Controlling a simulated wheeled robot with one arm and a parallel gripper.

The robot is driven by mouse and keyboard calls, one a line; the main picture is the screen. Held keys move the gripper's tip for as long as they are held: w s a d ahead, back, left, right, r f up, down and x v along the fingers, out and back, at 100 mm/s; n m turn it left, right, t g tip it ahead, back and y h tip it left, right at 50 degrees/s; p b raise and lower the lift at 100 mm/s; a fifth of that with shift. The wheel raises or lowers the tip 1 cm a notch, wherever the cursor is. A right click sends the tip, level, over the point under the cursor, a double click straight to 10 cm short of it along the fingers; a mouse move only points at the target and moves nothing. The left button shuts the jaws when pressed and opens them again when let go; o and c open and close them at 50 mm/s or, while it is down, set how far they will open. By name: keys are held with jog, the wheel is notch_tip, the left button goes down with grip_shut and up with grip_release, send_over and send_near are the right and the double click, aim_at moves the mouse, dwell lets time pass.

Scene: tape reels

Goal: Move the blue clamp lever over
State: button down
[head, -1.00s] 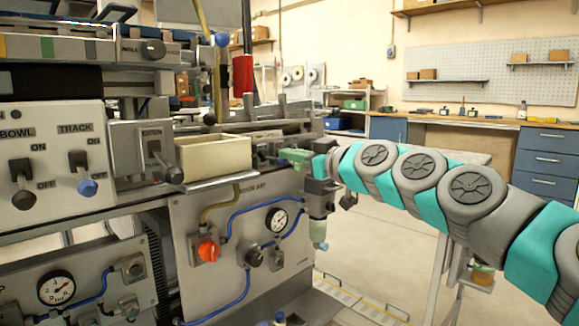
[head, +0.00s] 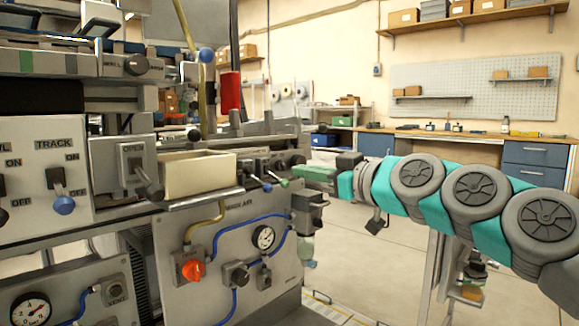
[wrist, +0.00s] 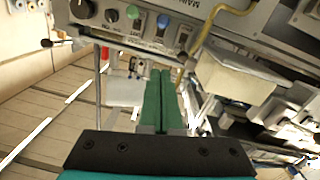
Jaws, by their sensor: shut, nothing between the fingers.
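A small blue-tipped lever (head: 267,187) sticks out of the machine's front panel, beside a green-tipped lever (head: 284,183). In the wrist view the blue lever (wrist: 162,27) is at the top, with the green lever (wrist: 132,12) to its left; a label by the blue one is too small to read surely. My gripper (head: 298,172) has green fingers held together with nothing between them. It is just right of the levers in the head view, apart from the blue one. In the wrist view my gripper (wrist: 160,74) points up toward the panel, below the blue lever.
A cream tray (head: 195,175) juts out left of the levers and also shows in the wrist view (wrist: 237,80). An orange knob (head: 193,270) and gauge (head: 263,237) sit below. A blue-tipped TRACK switch (head: 63,203) is at left.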

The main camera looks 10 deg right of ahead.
jog(key=shift+s+d+f, duration=0.25)
jog(key=shift+s+d, duration=0.1)
jog(key=shift+s, duration=0.25)
jog(key=shift+s+d+f, duration=0.2)
jog(key=shift+s+d, duration=0.15)
jog(key=shift+s, duration=0.25)
jog(key=s+a+f+m+g+h+p, duration=0.1)
jog(key=s+a+f+g+h+p, duration=0.1)
jog(key=s+a+f+g, duration=0.45)
jog(key=s+a+f+g+h+p, duration=0.15)
jog(key=s+a+f, duration=0.3)
jog(key=f, duration=0.55)
jog(key=s+d+f+m+g+h+p, duration=0.2)
jog(key=s+d+f+m+g+h, duration=0.1)
jog(key=s+f, duration=0.5)
jog(key=s+d+f+m+g+h+p, duration=0.2)
jog(key=s+f, duration=0.6)
jog(key=s, duration=0.5)
jog(key=d+m+g+h, duration=0.1)
jog(key=d+m+g, duration=0.1)
jog(key=d+g, duration=0.1)
jog(key=shift+s+d+m+g, duration=0.4)
jog(key=shift+d, duration=0.4)
